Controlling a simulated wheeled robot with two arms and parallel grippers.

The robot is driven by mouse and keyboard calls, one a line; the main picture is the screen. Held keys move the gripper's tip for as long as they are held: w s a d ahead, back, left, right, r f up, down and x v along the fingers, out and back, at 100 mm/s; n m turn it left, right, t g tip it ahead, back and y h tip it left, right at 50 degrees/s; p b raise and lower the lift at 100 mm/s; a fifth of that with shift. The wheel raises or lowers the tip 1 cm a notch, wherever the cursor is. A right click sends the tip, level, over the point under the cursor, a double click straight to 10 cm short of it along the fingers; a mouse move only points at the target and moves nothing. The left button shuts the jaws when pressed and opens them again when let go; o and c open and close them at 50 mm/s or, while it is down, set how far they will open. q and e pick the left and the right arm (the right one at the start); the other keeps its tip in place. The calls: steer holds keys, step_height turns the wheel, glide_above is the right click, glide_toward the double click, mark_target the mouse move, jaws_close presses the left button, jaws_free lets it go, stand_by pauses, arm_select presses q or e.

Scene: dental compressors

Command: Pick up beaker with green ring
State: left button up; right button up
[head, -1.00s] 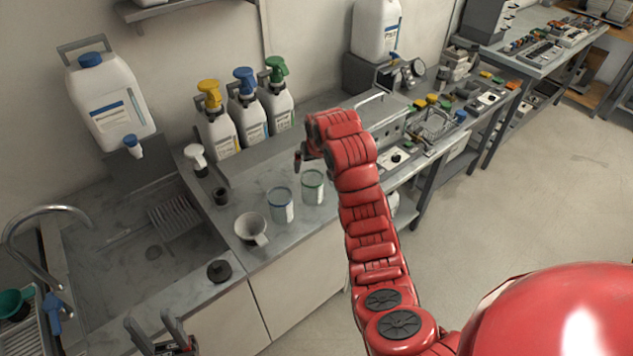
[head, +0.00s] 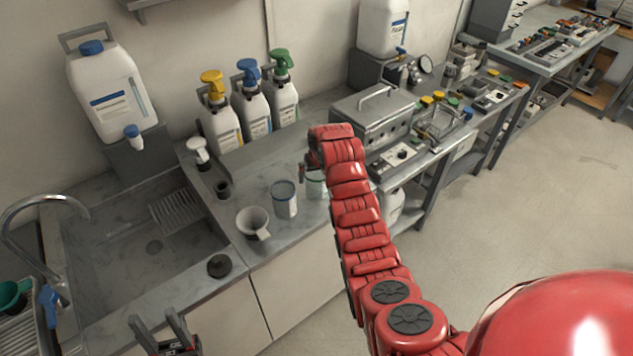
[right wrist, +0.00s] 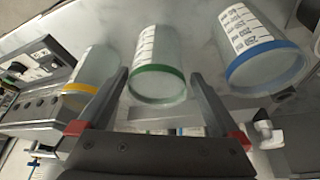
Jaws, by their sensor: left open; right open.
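The beaker with the green ring (right wrist: 158,72) is in the middle of the right wrist view, clear with a printed scale. In the head view it stands on the counter (head: 317,190), partly hidden by my right arm. My right gripper (right wrist: 164,92) is open, its two fingers on either side of this beaker in the picture; I see no grip on it. In the head view my right gripper is mostly hidden behind its wrist. My left gripper (head: 160,328) is open and empty at the bottom left, in front of the cabinets.
A white mug-like cup (head: 252,221) and several spray bottles (head: 252,110) stand nearby. The sink (head: 130,235) is left.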

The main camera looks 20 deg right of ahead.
mark_target(316, 177)
steer(key=shift+w+f+p, duration=0.35)
steer(key=shift+p, duration=0.15)
steer(key=shift+p+x, duration=0.7)
steer(key=shift+x, duration=0.35)
steer(key=shift+p+x, duration=0.35)
steer(key=shift+x, duration=0.85)
steer(key=shift+w+d, duration=0.1)
steer(key=shift+d, duration=0.05)
steer(key=c, duration=1.1)
steer(key=shift+r, duration=0.3)
